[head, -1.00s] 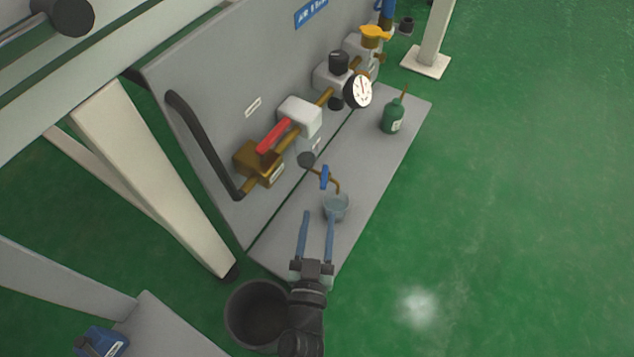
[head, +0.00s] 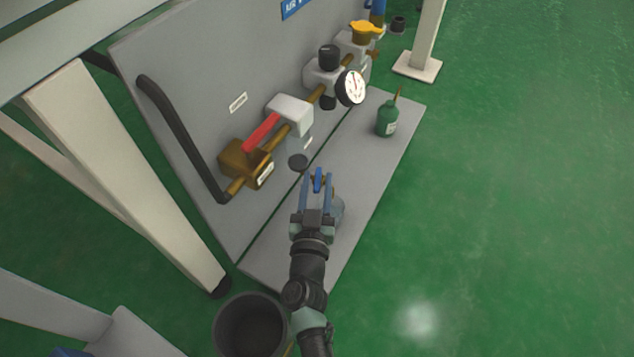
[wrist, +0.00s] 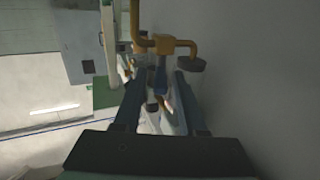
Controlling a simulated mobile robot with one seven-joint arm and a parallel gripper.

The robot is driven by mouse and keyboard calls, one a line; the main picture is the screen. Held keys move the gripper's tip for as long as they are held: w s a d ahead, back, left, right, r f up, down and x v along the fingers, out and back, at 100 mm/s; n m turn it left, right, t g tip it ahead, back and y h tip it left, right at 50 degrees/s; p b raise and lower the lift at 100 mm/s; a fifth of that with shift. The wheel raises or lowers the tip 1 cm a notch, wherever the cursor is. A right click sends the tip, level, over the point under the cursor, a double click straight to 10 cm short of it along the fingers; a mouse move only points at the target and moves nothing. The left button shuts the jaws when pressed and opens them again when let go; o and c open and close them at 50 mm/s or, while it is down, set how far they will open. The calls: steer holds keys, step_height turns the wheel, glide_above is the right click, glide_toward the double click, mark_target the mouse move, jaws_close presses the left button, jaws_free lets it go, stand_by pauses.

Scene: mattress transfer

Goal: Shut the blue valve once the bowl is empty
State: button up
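The blue valve (head: 318,180) is a small blue lever on a thin brass pipe low in front of the panel. My gripper (head: 317,183) is open, with one blue finger on each side of the lever. In the wrist view the lever (wrist: 161,80) hangs below a brass fitting (wrist: 165,45), between the fingertips; contact cannot be told. A clear bowl (head: 299,143) seems to hang under the white block, above a dark round cap (head: 298,162); its contents cannot be made out. A clear cup (head: 340,210) stands under the pipe, partly hidden by my gripper.
A brass valve with a red lever (head: 261,133), a white block (head: 290,112) and a gauge (head: 350,87) line the panel. A green bottle (head: 387,118) stands on the grey base plate (head: 395,165). A dark bucket (head: 222,330) is at the near left. The floor at right is clear.

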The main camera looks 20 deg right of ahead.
jaws_close()
steer(key=shift+w+a+r+h+p, duration=0.15)
steer(key=shift+r+h+p, duration=0.15)
steer(key=shift+p, duration=0.6)
steer(key=shift+w+a+f+m+g+h+p, duration=0.15)
steer(key=shift+m+g+h+p, duration=0.25)
steer(key=shift+m+g+h, duration=0.5)
steer(key=shift+w+a+f+m+g+h+p, duration=0.1)
steer(key=shift+w+a+m+g+h+p, duration=0.1)
steer(key=shift+m+g+h+p, duration=0.45)
steer(key=shift+w+a+f+m+g+h+p, duration=0.1)
steer(key=shift+a+m+g+h+p, duration=0.1)
steer(key=shift+m+g+h, duration=0.85)
steer(key=shift+o, duration=1)
jaws_free()
